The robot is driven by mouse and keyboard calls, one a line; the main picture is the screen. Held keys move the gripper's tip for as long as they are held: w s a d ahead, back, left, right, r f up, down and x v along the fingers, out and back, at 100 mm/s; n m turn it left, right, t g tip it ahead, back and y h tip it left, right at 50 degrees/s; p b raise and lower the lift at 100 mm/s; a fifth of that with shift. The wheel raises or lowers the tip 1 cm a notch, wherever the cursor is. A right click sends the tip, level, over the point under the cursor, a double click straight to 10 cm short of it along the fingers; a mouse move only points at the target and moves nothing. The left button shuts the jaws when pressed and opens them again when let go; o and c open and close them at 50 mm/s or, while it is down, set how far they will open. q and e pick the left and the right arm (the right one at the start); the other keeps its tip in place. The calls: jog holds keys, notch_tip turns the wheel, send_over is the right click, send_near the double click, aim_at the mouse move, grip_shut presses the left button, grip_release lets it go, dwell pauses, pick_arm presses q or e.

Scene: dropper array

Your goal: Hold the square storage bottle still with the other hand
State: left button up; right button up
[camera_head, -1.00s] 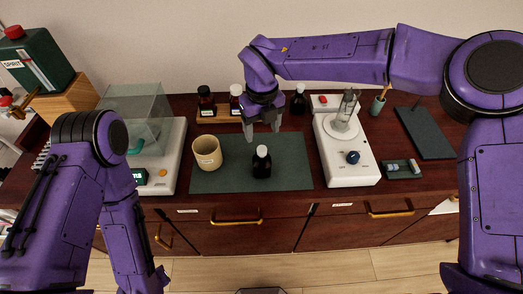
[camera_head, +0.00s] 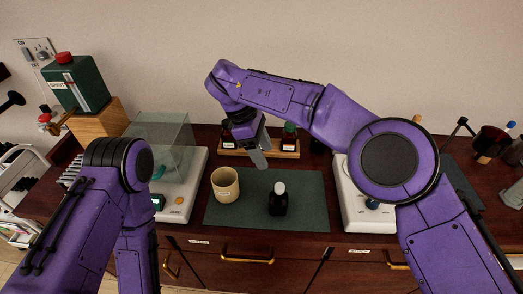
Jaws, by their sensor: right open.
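A beige cup (camera_head: 225,184) stands left of the bottle. A wooden rack (camera_head: 284,149) with small bottles is behind the mat. A balance with a clear shield (camera_head: 160,140) is at left. A white device (camera_head: 356,205) at right is partly hidden by my right arm.

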aim_at(279, 186)
jog(key=shift+m, duration=0.7)
jog(key=x, duration=1.2)
jog(key=shift+s+a, duration=0.15)
jog(key=shift+s, duration=0.1)
